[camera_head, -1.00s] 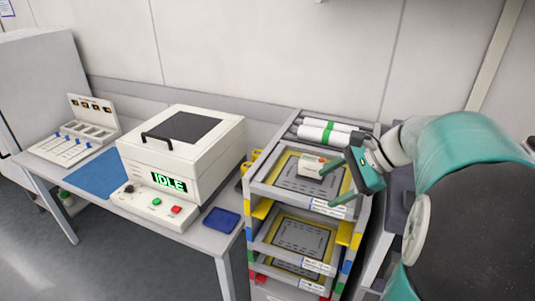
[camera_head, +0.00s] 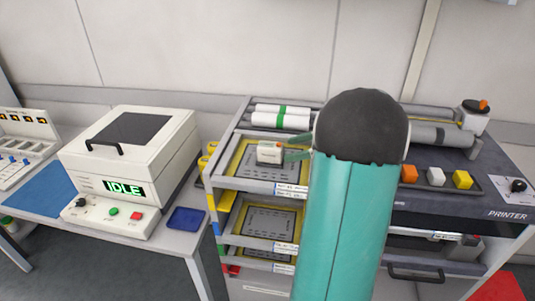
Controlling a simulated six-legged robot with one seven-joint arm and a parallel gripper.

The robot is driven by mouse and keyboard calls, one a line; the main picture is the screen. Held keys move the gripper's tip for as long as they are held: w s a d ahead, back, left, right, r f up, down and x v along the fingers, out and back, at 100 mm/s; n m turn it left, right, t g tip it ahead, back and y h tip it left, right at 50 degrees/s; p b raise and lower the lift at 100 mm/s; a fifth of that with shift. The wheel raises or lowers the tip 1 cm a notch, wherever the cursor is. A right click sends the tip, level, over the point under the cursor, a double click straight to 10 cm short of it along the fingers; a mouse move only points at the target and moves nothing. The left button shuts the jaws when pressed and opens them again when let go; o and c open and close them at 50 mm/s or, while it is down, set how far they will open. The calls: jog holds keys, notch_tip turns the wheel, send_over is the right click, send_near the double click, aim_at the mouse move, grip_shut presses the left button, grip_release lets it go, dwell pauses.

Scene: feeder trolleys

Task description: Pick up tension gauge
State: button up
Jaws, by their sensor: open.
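A small white box with a brown mark and lettering on its face (camera_head: 269,153), which looks like the tension gauge, sits on the framed screen in the top tray (camera_head: 228,178) of the feeder trolley. My gripper (camera_head: 288,150) is at its right side, with two green fingers spread apart and pointing left at it. Whether the fingertips touch or overlap the box cannot be told. The rest of my gripper is hidden behind my teal arm and its dark joint. The box is not visibly held.
White rolls (camera_head: 281,120) lie behind the top tray. Lower trays (camera_head: 262,243) hold more frames. A white machine reading IDLE (camera_head: 135,160) and a blue pad (camera_head: 187,218) stand on the left table. The printer (camera_head: 480,195) with coloured blocks stands right.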

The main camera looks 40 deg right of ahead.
aim_at(271, 153)
jog(key=x, duration=0.8)
jog(key=c, duration=1.2)
grip_shut()
jog(key=shift+r, duration=0.1)
